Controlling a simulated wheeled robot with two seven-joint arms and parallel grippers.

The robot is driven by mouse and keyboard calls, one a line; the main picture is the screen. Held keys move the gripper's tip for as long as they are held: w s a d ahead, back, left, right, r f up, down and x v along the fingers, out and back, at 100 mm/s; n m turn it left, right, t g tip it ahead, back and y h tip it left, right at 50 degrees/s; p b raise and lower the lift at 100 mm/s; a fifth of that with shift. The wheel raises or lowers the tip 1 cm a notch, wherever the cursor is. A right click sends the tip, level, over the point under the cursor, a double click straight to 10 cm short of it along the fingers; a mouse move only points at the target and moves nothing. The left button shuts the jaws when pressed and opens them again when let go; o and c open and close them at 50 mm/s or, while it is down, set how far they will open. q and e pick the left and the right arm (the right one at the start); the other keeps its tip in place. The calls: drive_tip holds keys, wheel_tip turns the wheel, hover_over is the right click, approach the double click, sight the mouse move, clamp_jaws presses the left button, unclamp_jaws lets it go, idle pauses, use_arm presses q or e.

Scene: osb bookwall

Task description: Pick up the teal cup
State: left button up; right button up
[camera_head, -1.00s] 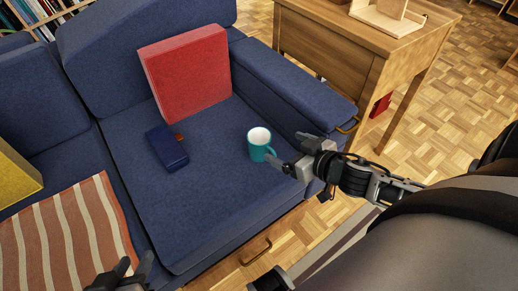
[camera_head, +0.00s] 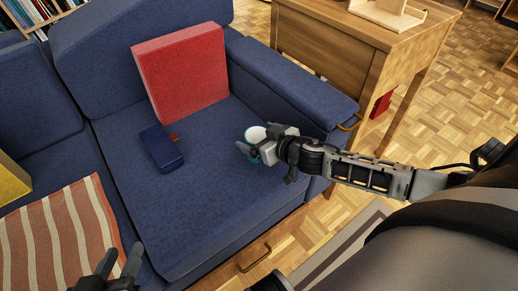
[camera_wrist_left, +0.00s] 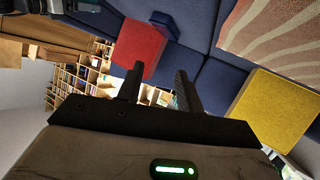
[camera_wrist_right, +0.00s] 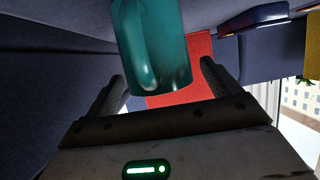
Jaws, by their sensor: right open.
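The teal cup (camera_head: 256,134) stands on the blue sofa seat, and in the head view my right gripper covers most of it. In the right wrist view the cup (camera_wrist_right: 160,50) hangs large at the top of the picture, with its handle facing the camera. My right gripper (camera_head: 248,150) is open, and its fingers (camera_wrist_right: 163,85) appear on either side of the cup's near end. I cannot tell whether they touch it. My left gripper (camera_head: 122,262) is open and empty at the lower left, and its spread fingers (camera_wrist_left: 158,85) show in the left wrist view.
A red cushion (camera_head: 183,70) leans on the sofa back. A dark blue case (camera_head: 161,149) lies on the seat left of the cup. The sofa armrest (camera_head: 290,88) and a wooden desk (camera_head: 345,50) stand to the right. A striped blanket (camera_head: 60,235) and yellow cushion (camera_head: 12,180) are at left.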

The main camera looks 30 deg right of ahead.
drive_tip(key=shift+r, duration=0.1)
drive_tip(key=c, duration=1.2)
